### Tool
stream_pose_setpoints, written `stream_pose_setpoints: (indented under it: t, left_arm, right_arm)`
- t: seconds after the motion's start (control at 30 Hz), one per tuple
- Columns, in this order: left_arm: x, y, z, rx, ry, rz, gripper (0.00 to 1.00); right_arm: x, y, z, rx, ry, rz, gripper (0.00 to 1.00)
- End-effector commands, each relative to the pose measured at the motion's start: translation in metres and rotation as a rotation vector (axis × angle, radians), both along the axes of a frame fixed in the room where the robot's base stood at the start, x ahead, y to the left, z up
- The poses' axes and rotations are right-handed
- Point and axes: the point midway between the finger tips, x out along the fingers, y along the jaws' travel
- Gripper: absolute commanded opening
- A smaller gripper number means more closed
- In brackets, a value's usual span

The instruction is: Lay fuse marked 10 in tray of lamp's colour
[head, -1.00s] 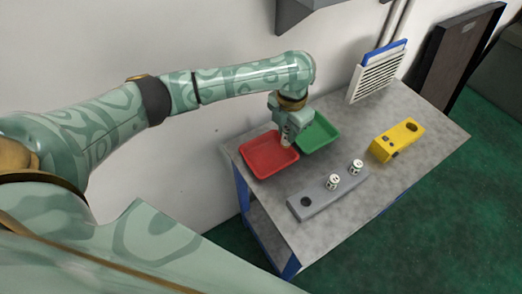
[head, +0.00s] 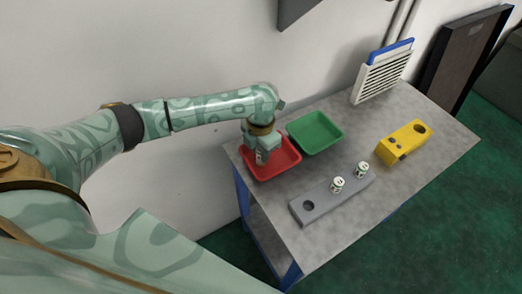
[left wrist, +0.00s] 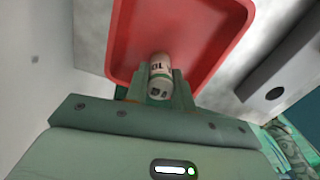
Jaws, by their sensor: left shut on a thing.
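My left gripper (head: 262,158) points down over the red tray (head: 285,168) and is shut on a white cylindrical fuse. In the left wrist view the fuse (left wrist: 160,72) stands between the fingers in front of the red tray's floor; its dark marking is partly seen and I cannot read it surely. I cannot tell whether it touches the tray. The green tray (head: 316,132) is empty, right of the red one. Two more white fuses, one (head: 338,184) and another (head: 361,169), stand in a grey block (head: 322,203). A lit lamp's colour cannot be made out. My right gripper is not in view.
The grey block has an empty hole at its near left end. A yellow box (head: 404,142) with a dark round hole stands at the right of the grey table. A white louvred panel (head: 382,76) stands at the back. Bare tabletop lies between the green tray and the yellow box.

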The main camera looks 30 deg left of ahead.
Motion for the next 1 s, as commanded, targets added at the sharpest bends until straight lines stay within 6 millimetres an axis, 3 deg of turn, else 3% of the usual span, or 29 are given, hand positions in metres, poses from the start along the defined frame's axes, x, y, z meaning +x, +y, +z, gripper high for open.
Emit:
stream_pose_setpoints:
  t: [0.17,0.2,0.27,0.3,0.57,0.67,1.0]
  left_arm:
    - [0.000,0.000,-0.002,0.000,0.000,0.000,0.00]
    - [0.000,0.000,-0.003,0.000,0.000,0.000,0.27]
    - [0.000,0.000,-0.002,0.000,0.000,0.000,0.44]
    - [0.000,0.000,-0.002,0.000,0.000,0.000,0.46]
    - [0.000,0.000,-0.001,0.000,0.000,-0.001,0.46]
    - [0.001,0.000,0.009,0.000,-0.003,-0.002,0.46]
    - [0.001,0.000,0.087,0.000,-0.004,-0.001,0.46]
  right_arm:
    - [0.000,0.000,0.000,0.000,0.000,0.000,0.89]
    - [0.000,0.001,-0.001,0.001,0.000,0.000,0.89]
    - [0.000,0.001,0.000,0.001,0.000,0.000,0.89]
    - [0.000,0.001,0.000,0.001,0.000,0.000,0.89]
    - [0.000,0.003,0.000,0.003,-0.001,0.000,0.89]
    - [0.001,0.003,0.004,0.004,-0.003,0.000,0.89]
    - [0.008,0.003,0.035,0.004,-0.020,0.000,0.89]
